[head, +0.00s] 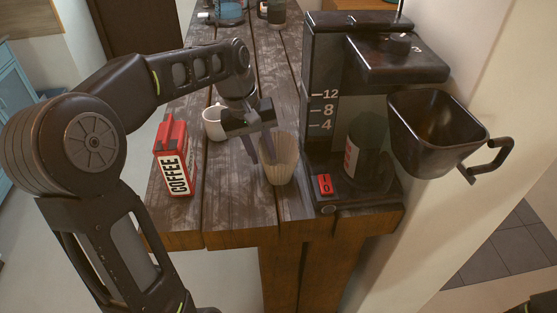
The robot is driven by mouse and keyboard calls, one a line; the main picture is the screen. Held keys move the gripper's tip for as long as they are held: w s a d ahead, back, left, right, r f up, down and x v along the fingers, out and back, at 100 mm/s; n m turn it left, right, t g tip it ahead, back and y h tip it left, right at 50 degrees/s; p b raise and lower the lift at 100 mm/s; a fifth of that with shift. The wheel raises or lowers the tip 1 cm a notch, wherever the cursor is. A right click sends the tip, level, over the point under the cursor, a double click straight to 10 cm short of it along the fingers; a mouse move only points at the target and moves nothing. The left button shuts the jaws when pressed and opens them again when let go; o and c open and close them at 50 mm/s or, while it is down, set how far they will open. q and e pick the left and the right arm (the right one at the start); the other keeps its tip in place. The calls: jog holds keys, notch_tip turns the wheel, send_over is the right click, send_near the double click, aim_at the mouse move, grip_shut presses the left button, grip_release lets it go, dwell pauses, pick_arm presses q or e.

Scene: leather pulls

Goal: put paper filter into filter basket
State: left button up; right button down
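The paper filter (281,160), a pale fluted cup, is upright over the front of the wooden table, left of the coffee maker. My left gripper (260,158) points down at the filter's left rim. Its two fingers are apart, one left of the filter and the other overlapping its rim. I cannot tell whether they touch the paper. The black filter basket (428,150), with an open top and a handle at its right, is out to the right of the coffee maker (324,60), below its top housing.
A red coffee box (172,160) stands left of the filter, and a white mug (213,124) is behind my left gripper. A dark carafe (366,150) sits in the coffee maker. The table's (225,220) front edge is close. Several items stand at the far end.

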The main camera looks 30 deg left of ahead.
dwell(0.4)
pick_arm(q)
grip_shut()
dwell(0.4)
